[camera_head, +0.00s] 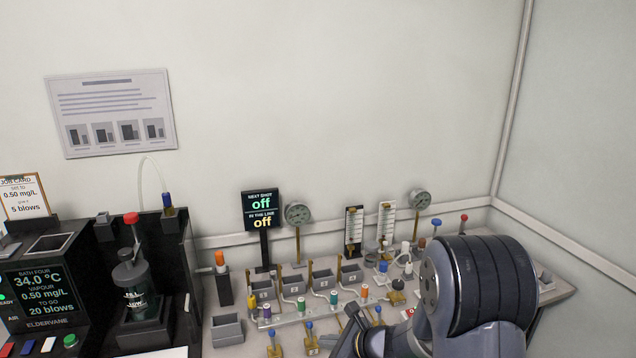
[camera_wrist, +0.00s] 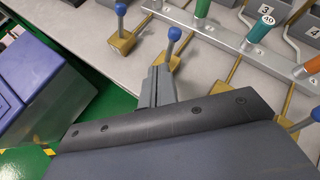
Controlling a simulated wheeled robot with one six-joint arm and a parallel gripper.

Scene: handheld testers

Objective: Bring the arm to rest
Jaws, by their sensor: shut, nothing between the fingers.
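My gripper (camera_wrist: 160,86) shows in the wrist view with its two dark grey fingers together and nothing between them. Its tips appear close to the brass base of a blue-knobbed lever (camera_wrist: 174,34); I cannot tell whether they touch. A second blue-knobbed lever (camera_wrist: 121,10) stands to the left. In the head view my arm covers the lower right, and the gripper (camera_head: 354,316) is over the front part of the bench, near the levers. The fingertips are small there.
The grey bench (camera_head: 556,291) carries several grey bins, coloured plugs on a rail, gauges (camera_head: 297,213) and levers. A black tester with a display (camera_head: 42,292) stands at left. A blue-grey box (camera_wrist: 42,85) is on the green floor.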

